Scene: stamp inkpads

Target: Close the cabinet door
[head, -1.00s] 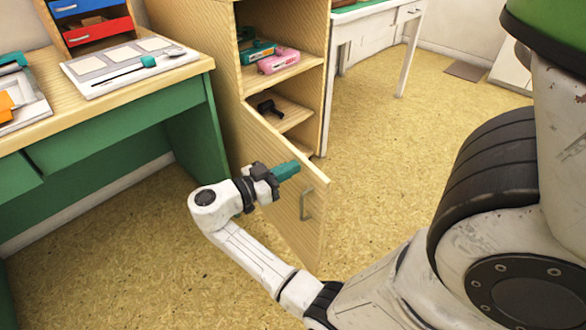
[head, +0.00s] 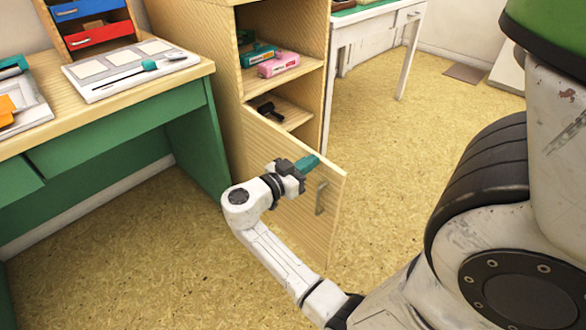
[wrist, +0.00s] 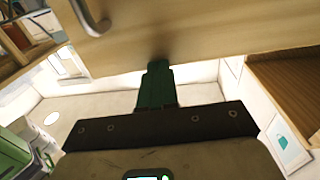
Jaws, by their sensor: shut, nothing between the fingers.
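The wooden cabinet door (head: 300,215) stands open from the lower part of the wooden cabinet (head: 225,75). A metal handle (head: 321,198) is on its outer face near the free edge. My gripper (head: 312,163) is shut and empty, with its teal fingertips at the door's outer face near the top edge, left of the handle. In the wrist view the fingers (wrist: 158,80) reach the door panel (wrist: 190,35), and the handle (wrist: 92,18) shows at upper left. I cannot tell for sure whether the fingertips touch the door.
Cabinet shelves hold a teal stamp (head: 257,54), a pink stamp (head: 279,65) and a dark object (head: 269,110). A green-fronted desk (head: 110,130) stands left of the cabinet. A white table (head: 370,35) is behind it. The floor right of the door is clear.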

